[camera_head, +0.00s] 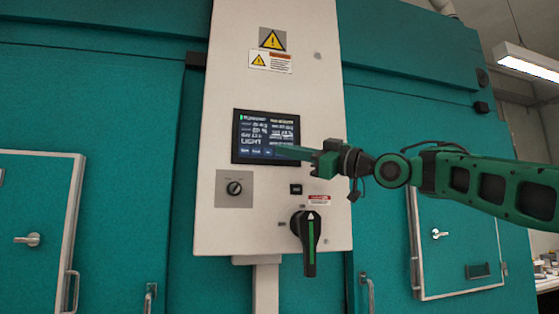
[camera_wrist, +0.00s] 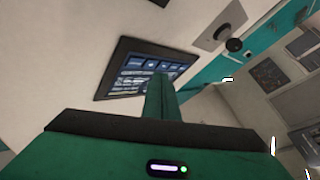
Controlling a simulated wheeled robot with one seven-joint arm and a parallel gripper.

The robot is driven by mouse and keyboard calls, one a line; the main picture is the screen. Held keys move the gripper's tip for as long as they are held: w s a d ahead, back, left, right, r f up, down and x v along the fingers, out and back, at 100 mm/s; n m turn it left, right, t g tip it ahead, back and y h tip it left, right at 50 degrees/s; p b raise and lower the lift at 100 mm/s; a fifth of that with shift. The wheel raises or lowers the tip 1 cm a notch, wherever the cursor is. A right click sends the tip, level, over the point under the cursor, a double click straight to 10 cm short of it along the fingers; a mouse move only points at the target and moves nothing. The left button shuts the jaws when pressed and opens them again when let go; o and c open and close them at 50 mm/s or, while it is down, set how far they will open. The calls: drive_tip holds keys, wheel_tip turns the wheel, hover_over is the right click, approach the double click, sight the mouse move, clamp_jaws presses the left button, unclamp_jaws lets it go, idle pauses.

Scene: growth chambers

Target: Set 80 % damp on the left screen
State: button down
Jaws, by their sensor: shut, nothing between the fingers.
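One screen (camera_head: 266,135) is in view, dark with lit rows of text and a row of blue buttons along its bottom. It is set in a white control panel; its figures are too small to read surely. It also shows tilted in the wrist view (camera_wrist: 128,72). My gripper (camera_head: 278,148) reaches in from the right, its fingers shut and empty, with the tips in front of the screen's lower part. In the wrist view the shut fingers (camera_wrist: 158,90) cover the screen's near right part. I cannot tell whether the tips touch the glass.
Below the screen are a small rotary knob (camera_head: 234,188), a small black switch (camera_head: 295,189) and a large black handle (camera_head: 308,240) with a green stripe. Warning labels (camera_head: 271,40) are above. Teal chamber doors (camera_head: 110,130) flank the white panel (camera_head: 220,100).

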drive_tip(key=shift+s+d, duration=0.25)
drive_tip(key=shift+s, duration=0.55)
drive_tip(key=shift+s+d, duration=0.25)
drive_tip(key=shift+s, duration=0.55)
drive_tip(key=shift+s+d, duration=0.25)
drive_tip(key=shift+s, duration=0.55)
idle(0.8)
